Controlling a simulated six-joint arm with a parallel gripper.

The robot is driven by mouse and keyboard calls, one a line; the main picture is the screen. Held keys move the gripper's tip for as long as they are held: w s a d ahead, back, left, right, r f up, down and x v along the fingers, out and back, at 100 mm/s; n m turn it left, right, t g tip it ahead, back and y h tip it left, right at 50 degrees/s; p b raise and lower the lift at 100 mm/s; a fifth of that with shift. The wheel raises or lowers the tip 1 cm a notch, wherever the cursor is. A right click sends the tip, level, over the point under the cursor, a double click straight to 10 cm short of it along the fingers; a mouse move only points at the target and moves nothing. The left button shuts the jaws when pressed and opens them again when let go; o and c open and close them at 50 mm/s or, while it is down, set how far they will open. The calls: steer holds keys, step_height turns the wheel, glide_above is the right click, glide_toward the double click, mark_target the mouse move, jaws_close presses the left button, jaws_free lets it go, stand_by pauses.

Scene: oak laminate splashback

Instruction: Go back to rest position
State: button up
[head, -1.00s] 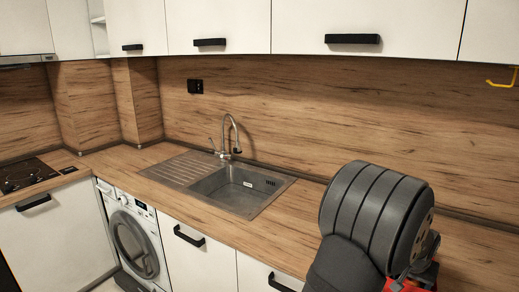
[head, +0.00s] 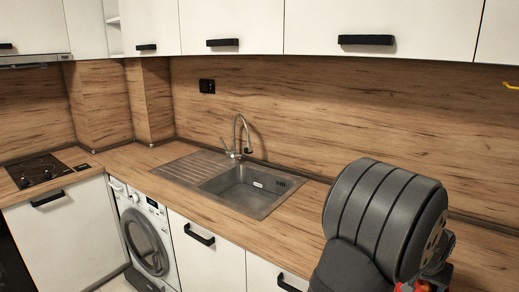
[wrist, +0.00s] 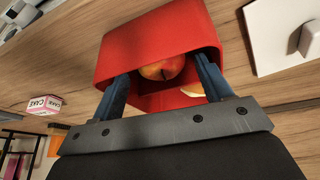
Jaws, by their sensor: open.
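My gripper (wrist: 165,75) is open in the wrist view, its two blue fingers spread apart. A red open box (wrist: 155,40) lies just beyond the fingers. A red and yellow apple (wrist: 162,68) shows inside it between the fingertips. A small pale yellow thing (wrist: 193,91) shows beside the apple, too little of it to name. I cannot tell whether the fingers touch the box. In the head view my grey arm fills the lower right and hides the gripper. A bit of red shows behind the arm.
The wooden counter (head: 125,158) holds a sink (head: 240,185) with a tall tap (head: 236,135) and a black hob (head: 38,172). White upper cupboards (head: 230,22) hang above. In the wrist view, a cake box (wrist: 44,104) is at left and a white object (wrist: 280,38) at right.

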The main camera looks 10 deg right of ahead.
steer(key=v, duration=0.9)
steer(key=x, duration=1.1)
steer(key=shift+d+f, duration=0.1)
steer(key=shift+f, duration=0.3)
steer(key=shift+w+d, duration=0.15)
step_height(320, 180, up, 10)
steer(key=shift+d, duration=0.1)
steer(key=s+d+m+g, duration=0.4)
steer(key=s+d+m, duration=0.5)
steer(key=s+d, duration=0.65)
steer(key=shift+h, duration=0.3)
steer(key=w+f, duration=0.2)
steer(key=w, duration=0.1)
steer(key=w+d+f, duration=0.1)
steer(key=w+f, duration=0.1)
steer(key=w, duration=0.2)
steer(key=w+d+f, duration=0.1)
steer(key=w+f, duration=0.1)
steer(key=w, duration=0.2)
steer(key=shift+f, duration=0.1)
steer(key=f, duration=0.1)
steer(key=w+f, duration=0.1)
steer(key=f, duration=0.1)
steer(key=shift+d, duration=0.1)
steer(key=shift+w+f, duration=0.1)
steer(key=shift+f, duration=0.35)
